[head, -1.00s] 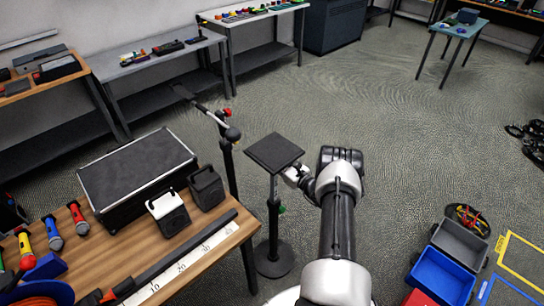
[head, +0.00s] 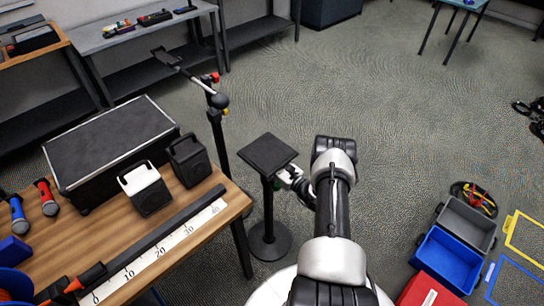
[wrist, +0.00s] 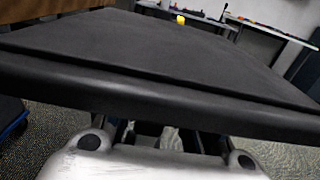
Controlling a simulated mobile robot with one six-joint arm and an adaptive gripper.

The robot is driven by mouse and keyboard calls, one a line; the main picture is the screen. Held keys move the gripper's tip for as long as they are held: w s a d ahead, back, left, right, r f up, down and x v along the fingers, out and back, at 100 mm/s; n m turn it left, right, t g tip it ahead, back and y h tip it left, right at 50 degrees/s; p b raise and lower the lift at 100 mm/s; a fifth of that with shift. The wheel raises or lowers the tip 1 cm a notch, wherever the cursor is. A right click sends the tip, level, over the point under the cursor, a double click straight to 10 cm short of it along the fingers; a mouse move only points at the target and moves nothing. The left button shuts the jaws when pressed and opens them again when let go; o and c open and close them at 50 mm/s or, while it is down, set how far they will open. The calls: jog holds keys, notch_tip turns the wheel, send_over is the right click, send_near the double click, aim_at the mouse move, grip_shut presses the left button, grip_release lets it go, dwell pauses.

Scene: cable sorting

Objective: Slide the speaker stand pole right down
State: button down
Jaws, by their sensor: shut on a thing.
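The speaker stand (head: 269,216) stands upright on the floor right of the wooden table, on a round black base (head: 270,242). Its square black top plate (head: 268,154) sits level on the pole, with only a short stretch of pole between plate and collar. A green knob (head: 277,184) shows at the collar, close to my gripper. My gripper (head: 283,179) is shut on the speaker stand pole, just under the plate. In the wrist view the top plate (wrist: 150,55) fills most of the picture and hides the fingertips and pole.
The wooden table (head: 185,236) holds a black case (head: 110,150), two small speakers and a ruler strip. Blue (head: 445,262) and grey bins stand on the floor at right.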

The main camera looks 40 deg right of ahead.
jog(key=shift+s+f, duration=0.1)
jog(key=shift+f, duration=0.25)
jog(key=c, duration=1.7)
grip_release()
jog(key=o, duration=0.4)
jog(key=shift+r, duration=0.1)
jog(key=s, duration=0.8)
jog(key=s+d, duration=0.1)
jog(key=s, duration=0.2)
jog(key=shift+s, duration=0.4)
